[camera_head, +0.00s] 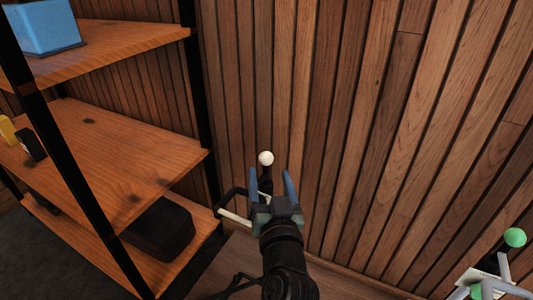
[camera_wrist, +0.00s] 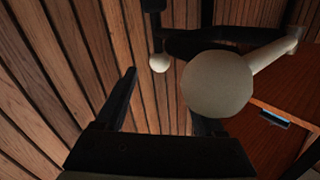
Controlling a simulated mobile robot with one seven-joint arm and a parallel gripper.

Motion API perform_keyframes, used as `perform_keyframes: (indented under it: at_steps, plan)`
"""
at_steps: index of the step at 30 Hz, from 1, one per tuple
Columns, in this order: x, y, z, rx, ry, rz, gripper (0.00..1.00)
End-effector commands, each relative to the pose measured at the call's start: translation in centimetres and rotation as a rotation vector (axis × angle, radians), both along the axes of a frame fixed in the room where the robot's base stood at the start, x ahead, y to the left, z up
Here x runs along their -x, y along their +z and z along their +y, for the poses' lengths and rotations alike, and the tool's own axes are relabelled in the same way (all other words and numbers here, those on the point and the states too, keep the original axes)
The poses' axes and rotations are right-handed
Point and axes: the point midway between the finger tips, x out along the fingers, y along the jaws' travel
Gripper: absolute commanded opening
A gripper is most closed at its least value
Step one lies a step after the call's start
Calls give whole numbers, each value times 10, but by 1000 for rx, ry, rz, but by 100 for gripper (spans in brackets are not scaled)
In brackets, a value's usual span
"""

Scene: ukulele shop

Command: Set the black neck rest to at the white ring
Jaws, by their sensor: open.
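My gripper (camera_head: 268,174) is open, with its two fingers up in front of the wood wall. A black curved piece (camera_head: 265,178), probably the neck rest, shows between the fingers, with a white ball (camera_head: 266,158) above it. In the wrist view, a black curved piece (camera_wrist: 205,45) crosses the top. A large pale ball (camera_wrist: 217,83) on a pale rod (camera_wrist: 275,52) overlaps the right finger of my gripper (camera_wrist: 163,95), and a smaller white ball (camera_wrist: 159,62) lies beyond the fingertips. I cannot tell whether the fingers touch anything. No white ring is clearly visible.
A wooden shelf unit (camera_head: 120,165) with black posts stands on the left, holding a blue box (camera_head: 45,27) and a black case (camera_head: 160,228). A pale bar (camera_head: 235,217) sits left of my gripper. A green ball (camera_head: 514,237) on a stand is at lower right. The wall (camera_head: 350,120) rises close behind.

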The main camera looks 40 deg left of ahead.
Motion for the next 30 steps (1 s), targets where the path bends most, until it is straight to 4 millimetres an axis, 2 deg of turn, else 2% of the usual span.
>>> perform_keyframes:
  at_steps: [6, 15, 21, 30]
  plan:
    - [-28, -1, 32, 0, 4, -3, 71]
    - [-59, -1, 64, -1, 2, -1, 71]
    - [-67, 0, 73, 0, 0, -1, 71]
    - [-68, 0, 74, 0, 0, 0, 71]
